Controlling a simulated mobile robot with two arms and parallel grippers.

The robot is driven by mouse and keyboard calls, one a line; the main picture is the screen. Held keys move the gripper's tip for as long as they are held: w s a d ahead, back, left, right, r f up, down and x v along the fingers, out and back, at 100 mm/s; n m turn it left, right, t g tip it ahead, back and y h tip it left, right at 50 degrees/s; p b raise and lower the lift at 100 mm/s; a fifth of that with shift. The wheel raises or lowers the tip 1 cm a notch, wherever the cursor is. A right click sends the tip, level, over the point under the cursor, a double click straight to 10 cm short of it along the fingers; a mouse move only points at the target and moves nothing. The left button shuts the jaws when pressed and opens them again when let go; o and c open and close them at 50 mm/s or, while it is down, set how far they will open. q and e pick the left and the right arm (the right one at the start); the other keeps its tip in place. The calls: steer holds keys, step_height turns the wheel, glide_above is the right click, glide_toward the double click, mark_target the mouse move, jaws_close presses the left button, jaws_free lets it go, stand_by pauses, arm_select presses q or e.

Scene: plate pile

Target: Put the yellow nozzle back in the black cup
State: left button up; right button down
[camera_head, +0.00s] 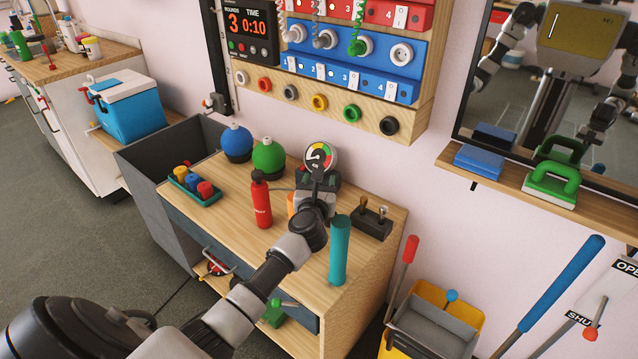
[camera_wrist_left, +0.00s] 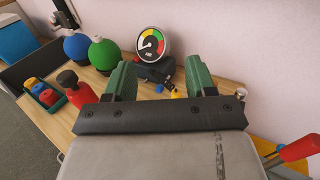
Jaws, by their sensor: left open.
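My left gripper (camera_head: 318,178) reaches over the wooden bench beside the round gauge (camera_head: 320,156). In the left wrist view its two green fingers (camera_wrist_left: 160,70) stand wide apart with nothing held between them. A small yellow piece (camera_wrist_left: 177,93), possibly the yellow nozzle, shows low between the fingers, partly hidden by the gripper body. A small blue piece (camera_wrist_left: 158,88) lies beside it. In the head view my gripper and arm hide this spot. I cannot clearly make out the black cup in either view. My right gripper is not directly in view.
A red bottle (camera_head: 261,203) and a teal cylinder (camera_head: 340,250) stand on either side of my arm. A black block with wooden-handled pieces (camera_head: 371,221) is to the right. Green (camera_head: 268,157) and blue (camera_head: 236,142) balls and a tray (camera_head: 207,198) are left.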

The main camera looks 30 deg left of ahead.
arm_select(q)
steer(key=s+d+m+t+h, duration=0.1)
steer(key=s+d+h, duration=0.1)
steer(key=s+d, duration=0.3)
steer(key=s, duration=0.2)
steer(key=shift+s+d+r+m, duration=0.25)
steer(key=shift+s+d+m, duration=0.05)
steer(key=shift+d, duration=0.05)
